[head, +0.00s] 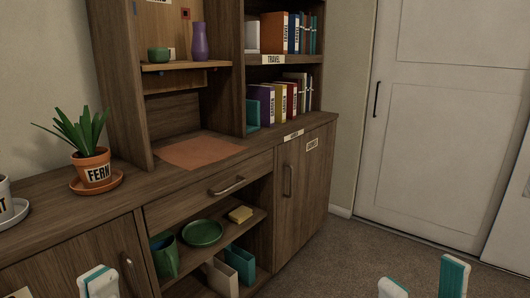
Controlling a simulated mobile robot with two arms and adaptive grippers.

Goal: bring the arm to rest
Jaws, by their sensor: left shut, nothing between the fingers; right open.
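My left gripper (99,282) shows at the bottom left edge, its white and teal fingertips together with nothing between them. It is in front of the lower cabinet, apart from everything on it. My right gripper (424,280) shows at the bottom right, its two white and teal fingers spread apart and empty over the carpet. Most of both arms is below the picture. The reddish-brown blotter (201,152) lies flat on the wooden counter, with nothing on it.
A potted fern (91,160) stands on a saucer at the left of the counter. A green cup (159,54) and purple vase (199,42) stand on a shelf above. The open lower shelf holds a green plate (202,233) and yellow block (240,214). Carpet at right is clear.

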